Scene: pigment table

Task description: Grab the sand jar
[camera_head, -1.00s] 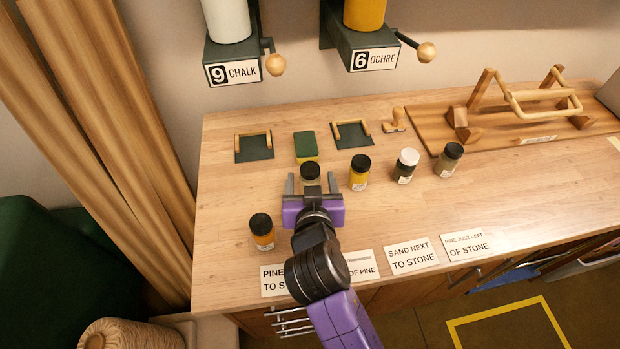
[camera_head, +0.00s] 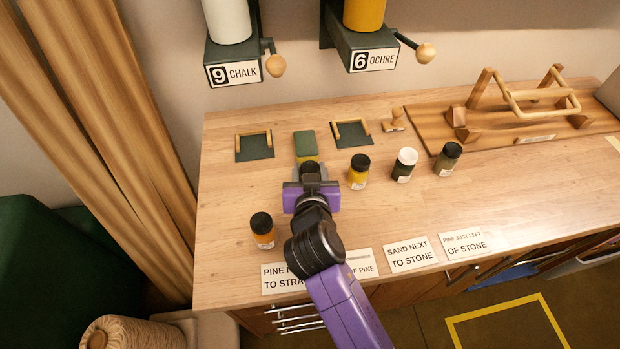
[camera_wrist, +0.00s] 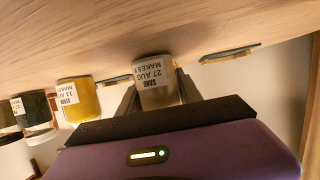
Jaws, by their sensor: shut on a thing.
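The sand jar (camera_wrist: 155,90) sits between the two fingers of my gripper (camera_wrist: 160,92) in the wrist view, and its label, upside down there, reads SAND. In the head view, my gripper (camera_head: 312,178) is shut on this jar, and only the jar's dark lid (camera_head: 310,169) shows above the purple gripper body. The jar stands upright, at or close to the table top; I cannot tell whether it touches the wood.
To its right stand a yellow jar (camera_head: 358,172), a white-lidded jar (camera_head: 404,164) and a grey-green jar (camera_head: 448,158). An orange jar (camera_head: 262,231) stands front left. A green sponge (camera_head: 305,144) lies just behind. Label cards (camera_head: 410,254) line the front edge.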

